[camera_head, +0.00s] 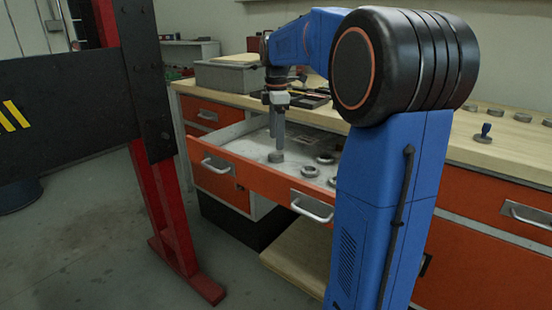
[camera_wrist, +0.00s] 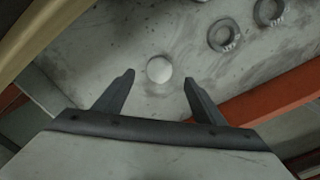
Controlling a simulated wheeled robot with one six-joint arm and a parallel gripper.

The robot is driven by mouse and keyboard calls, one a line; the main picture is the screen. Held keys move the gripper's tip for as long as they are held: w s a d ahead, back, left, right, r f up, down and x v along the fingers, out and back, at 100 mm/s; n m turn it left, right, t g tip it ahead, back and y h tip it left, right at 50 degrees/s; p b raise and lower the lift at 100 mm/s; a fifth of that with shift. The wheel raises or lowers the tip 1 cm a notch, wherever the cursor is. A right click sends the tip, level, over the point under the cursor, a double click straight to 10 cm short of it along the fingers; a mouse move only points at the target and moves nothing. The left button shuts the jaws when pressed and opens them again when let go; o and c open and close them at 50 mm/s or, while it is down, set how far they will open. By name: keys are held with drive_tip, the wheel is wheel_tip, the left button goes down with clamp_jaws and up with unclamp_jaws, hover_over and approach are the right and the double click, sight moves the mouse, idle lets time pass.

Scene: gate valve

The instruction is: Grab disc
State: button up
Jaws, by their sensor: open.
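A small pale round disc (camera_wrist: 159,69) lies on the drawer floor in the wrist view. My gripper (camera_wrist: 159,77) is open, with one finger on each side of the disc's position in the picture. The disc shows just beyond the line between the fingertips, and I see no contact. In the head view my gripper (camera_head: 278,140) points down into the open drawer. A small grey round piece (camera_head: 276,157) shows at its lower end; it looks like the same disc.
Grey rings (camera_head: 309,171) lie in the drawer to the right; two show in the wrist view (camera_wrist: 223,35). The orange drawer front (camera_head: 250,172) stands close by. A wooden worktop (camera_head: 500,140) holds several small parts. A red post (camera_head: 165,200) stands left.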

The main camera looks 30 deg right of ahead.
sight(276, 155)
drive_tip(key=shift+f, duration=2.95)
drive_tip(key=c, duration=1.4)
drive_tip(key=shift+r, duration=0.1)
drive_tip(key=shift+c, duration=0.2)
